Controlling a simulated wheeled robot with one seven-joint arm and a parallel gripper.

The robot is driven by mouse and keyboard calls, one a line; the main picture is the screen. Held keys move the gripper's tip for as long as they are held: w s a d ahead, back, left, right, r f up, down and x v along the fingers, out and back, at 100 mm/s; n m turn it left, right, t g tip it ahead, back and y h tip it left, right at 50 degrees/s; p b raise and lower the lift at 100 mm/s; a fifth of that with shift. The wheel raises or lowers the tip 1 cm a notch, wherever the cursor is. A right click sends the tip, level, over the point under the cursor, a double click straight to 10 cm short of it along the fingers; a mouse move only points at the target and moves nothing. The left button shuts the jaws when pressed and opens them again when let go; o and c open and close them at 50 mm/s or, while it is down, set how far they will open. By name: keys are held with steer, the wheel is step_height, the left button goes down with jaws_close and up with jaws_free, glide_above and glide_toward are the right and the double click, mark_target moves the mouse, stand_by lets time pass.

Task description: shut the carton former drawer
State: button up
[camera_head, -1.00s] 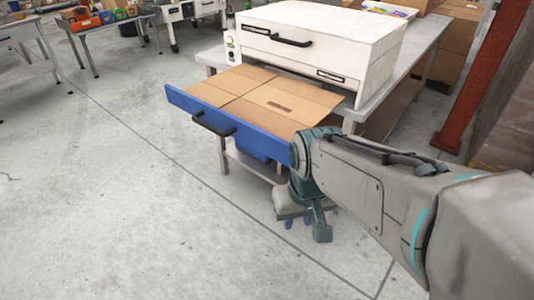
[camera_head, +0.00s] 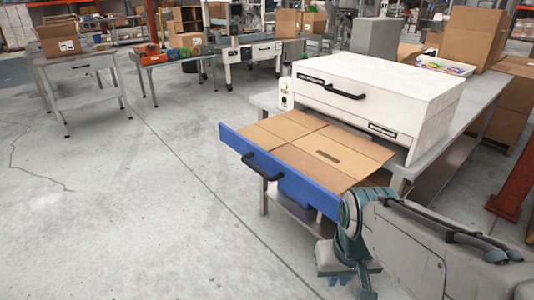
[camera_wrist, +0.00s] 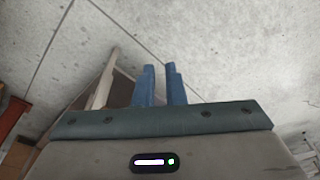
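The carton former (camera_head: 385,90) is a white boxy machine with a black handle on its front, standing on a grey table. Its drawer (camera_head: 310,188) is pulled well out toward the lower left in the head view. The drawer has a blue front panel with a black bar handle (camera_head: 262,170), and flat brown cardboard (camera_head: 318,148) lies in it. My gripper (camera_head: 334,281) hangs low, below and right of the drawer front, touching nothing visible. In the wrist view its blue fingers (camera_wrist: 161,72) point over bare floor, with a narrow empty gap between them. The drawer front is not clear there.
The grey table (camera_head: 466,120) also bears cardboard boxes (camera_head: 474,38) and a tray of colourful items (camera_head: 445,66). A red-brown post (camera_head: 514,180) stands at the right. Other tables (camera_head: 82,62) stand at the back left. The floor (camera_head: 140,215) left of the drawer is clear.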

steer(key=shift+n+g+p, duration=0.5)
steer(key=shift+n, duration=0.1)
jaws_close()
steer(key=n+t+h+p, duration=1)
steer(key=n+h+p, duration=0.3)
steer(key=n, duration=1.1)
glide_toward(310, 196)
steer(key=shift+h, duration=0.6)
steer(key=x, duration=0.3)
steer(key=p+x, duration=0.1)
steer(key=x, duration=0.1)
steer(key=shift+w+f, duration=0.15)
steer(key=shift+f, duration=0.2)
steer(key=shift+x, duration=0.8)
steer(key=shift+w, duration=0.1)
